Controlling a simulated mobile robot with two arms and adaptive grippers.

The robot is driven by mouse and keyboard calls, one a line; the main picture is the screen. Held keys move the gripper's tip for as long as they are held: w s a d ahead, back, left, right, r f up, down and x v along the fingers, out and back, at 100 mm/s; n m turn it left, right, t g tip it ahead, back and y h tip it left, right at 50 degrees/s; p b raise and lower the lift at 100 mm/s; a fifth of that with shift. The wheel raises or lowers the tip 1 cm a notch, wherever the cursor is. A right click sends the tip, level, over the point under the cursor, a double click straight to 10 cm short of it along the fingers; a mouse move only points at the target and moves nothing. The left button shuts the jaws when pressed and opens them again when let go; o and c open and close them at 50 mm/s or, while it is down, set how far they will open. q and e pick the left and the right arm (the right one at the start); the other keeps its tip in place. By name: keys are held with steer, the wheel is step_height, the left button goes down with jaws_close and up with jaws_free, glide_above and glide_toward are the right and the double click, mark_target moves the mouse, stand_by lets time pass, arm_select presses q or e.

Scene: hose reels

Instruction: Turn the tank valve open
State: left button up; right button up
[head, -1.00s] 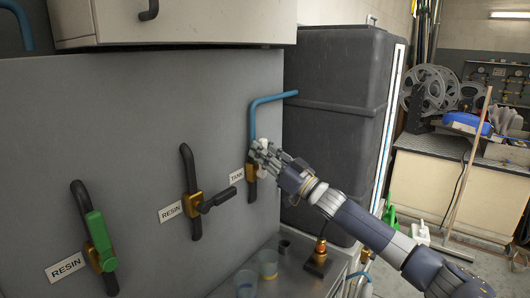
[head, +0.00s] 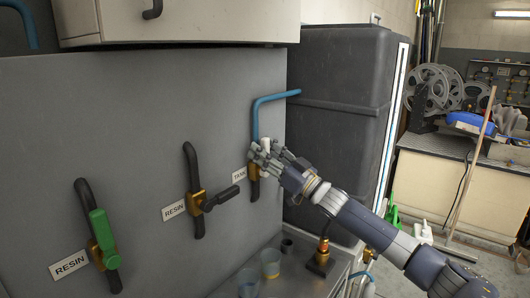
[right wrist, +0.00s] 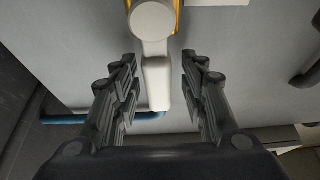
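The tank valve has a white handle (right wrist: 156,75) on a brass body (head: 253,170), below a blue pipe and beside a TANK label (head: 240,172). In the head view the handle (head: 265,145) points up and is partly covered by my right gripper (head: 265,156). In the right wrist view the open fingers of my right gripper (right wrist: 157,82) stand on both sides of the handle, with a gap on each side. My left gripper is not in view.
Two RESIN valves, one with a black handle (head: 220,198) and one with a green handle (head: 103,238), sit to the left on the grey panel (head: 140,130). Clear cups (head: 270,262) stand on the bench below. A dark tank (head: 340,110) stands right of the panel.

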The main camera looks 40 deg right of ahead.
steer(key=v, duration=1.2)
stand_by(0.4)
stand_by(0.6)
